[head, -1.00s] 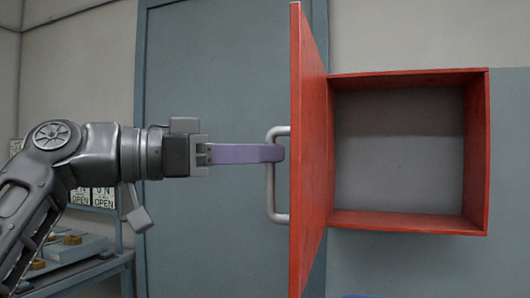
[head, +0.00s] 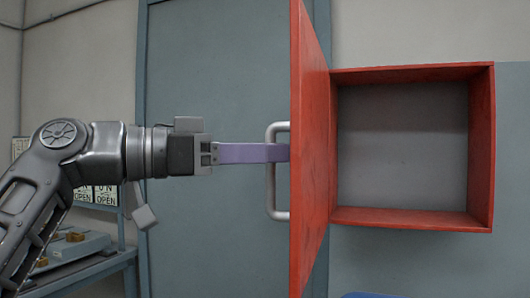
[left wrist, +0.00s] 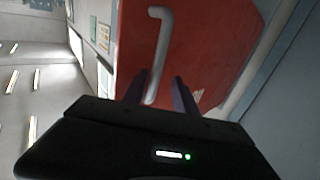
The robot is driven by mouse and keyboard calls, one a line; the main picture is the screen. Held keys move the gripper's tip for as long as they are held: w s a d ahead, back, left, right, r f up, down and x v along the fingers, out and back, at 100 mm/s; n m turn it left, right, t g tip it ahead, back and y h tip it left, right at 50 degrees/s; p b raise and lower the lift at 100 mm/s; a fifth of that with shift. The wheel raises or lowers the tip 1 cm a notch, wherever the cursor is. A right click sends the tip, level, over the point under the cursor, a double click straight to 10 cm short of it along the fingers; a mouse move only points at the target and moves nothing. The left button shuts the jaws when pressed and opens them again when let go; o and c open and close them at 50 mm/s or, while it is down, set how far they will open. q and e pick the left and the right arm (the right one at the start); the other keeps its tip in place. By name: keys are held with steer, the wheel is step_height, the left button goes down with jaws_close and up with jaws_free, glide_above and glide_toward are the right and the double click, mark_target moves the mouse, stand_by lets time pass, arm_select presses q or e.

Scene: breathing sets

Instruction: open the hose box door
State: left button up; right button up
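The red hose box (head: 412,217) is on the wall at the right in the head view, and its inside looks empty. Its red door (head: 309,150) stands swung out on the left side, seen nearly edge-on. A grey bar handle (head: 270,194) is on the door's outer face. My left gripper (head: 281,152) has purple fingers, which reach past the handle to the door. In the left wrist view the gripper's two fingers (left wrist: 160,88) are apart, with the handle (left wrist: 161,45) between them and the door (left wrist: 205,45) behind. My right gripper is not in view.
A grey-blue wall door (head: 215,75) is behind my left arm. A shelf unit (head: 95,268) with a box and OPEN signs stands at the lower left. A bit of something blue (head: 368,295) shows at the bottom edge.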

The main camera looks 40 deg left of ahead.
arm_select(q)
steer(key=v, duration=0.7)
steer(key=shift+s+a, duration=0.15)
steer(key=shift+a, duration=0.05)
stand_by(0.3)
